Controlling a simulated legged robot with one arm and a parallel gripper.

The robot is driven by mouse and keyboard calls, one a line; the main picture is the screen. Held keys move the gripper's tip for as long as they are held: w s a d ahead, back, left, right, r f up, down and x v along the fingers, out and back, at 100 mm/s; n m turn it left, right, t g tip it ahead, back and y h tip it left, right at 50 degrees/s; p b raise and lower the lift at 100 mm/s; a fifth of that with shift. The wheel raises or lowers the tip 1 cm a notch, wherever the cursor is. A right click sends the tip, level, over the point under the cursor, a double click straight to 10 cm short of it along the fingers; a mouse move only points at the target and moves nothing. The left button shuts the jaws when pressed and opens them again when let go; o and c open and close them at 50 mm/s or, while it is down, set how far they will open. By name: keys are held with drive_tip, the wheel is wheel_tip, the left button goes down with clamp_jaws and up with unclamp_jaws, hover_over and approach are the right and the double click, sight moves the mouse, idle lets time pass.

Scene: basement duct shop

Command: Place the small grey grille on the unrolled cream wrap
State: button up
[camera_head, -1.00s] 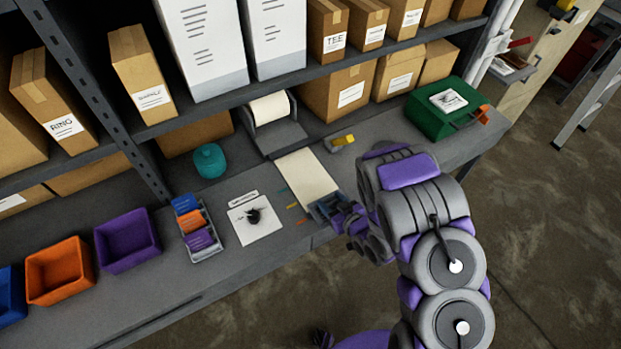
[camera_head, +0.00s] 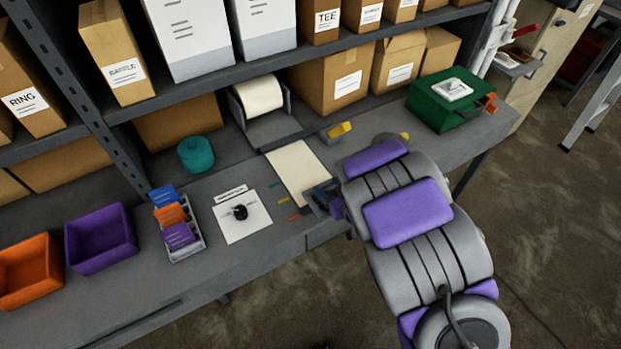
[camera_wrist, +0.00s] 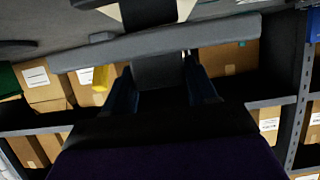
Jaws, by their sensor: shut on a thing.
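My gripper (camera_head: 328,199) is at the right edge of the cream wrap (camera_head: 298,172), near its front end, partly hidden by my arm. In the wrist view my gripper's two dark blue fingers (camera_wrist: 161,88) are shut on the small grey grille (camera_wrist: 222,33), seen nearly edge-on as a long grey bar across the view. The wrap lies flat on the counter, running forward from its roll (camera_head: 260,95). Pale parts of it show beyond the bar in the wrist view (camera_wrist: 186,8). I cannot tell whether the grille touches the wrap.
A white sheet with a dark knob (camera_head: 240,212) and small coloured strips lie left of the wrap. A card rack (camera_head: 190,243), teal roll (camera_head: 196,154) and purple bin (camera_head: 101,239) stand further left. A yellow-handled tool (camera_head: 338,131) and green case (camera_head: 450,105) are at right.

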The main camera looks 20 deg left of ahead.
drive_tip(key=shift+d+b, duration=0.1)
drive_tip(key=shift+b, duration=0.65)
drive_tip(key=w+a, duration=0.1)
drive_tip(key=a, duration=0.1)
drive_tip(key=w+a, duration=0.1)
drive_tip(key=a, duration=0.1)
drive_tip(key=w+a+f, duration=0.1)
drive_tip(key=w+a, duration=0.1)
drive_tip(key=shift+a, duration=0.3)
drive_tip(key=w, duration=0.1)
drive_tip(key=w+a, duration=0.1)
drive_tip(key=w, duration=0.1)
drive_tip(key=shift+a, duration=0.25)
drive_tip(key=shift+w+d+b, duration=0.1)
drive_tip(key=shift+w+b, duration=0.2)
drive_tip(key=f+b, duration=0.1)
drive_tip(key=a+f+b, duration=0.1)
drive_tip(key=f+b, duration=0.1)
drive_tip(key=f, duration=0.1)
drive_tip(key=shift+a, duration=0.4)
drive_tip(key=shift+d+r, duration=0.2)
drive_tip(key=shift+d, duration=0.45)
drive_tip(key=shift+f, duration=0.3)
drive_tip(key=shift+s+a+f, duration=0.1)
drive_tip(key=shift+a+f, duration=0.15)
drive_tip(key=shift+a, duration=0.05)
drive_tip(key=o, duration=0.8)
drive_tip(key=shift+d, duration=0.15)
drive_tip(key=o, duration=0.3)
drive_tip(key=shift+f, duration=0.15)
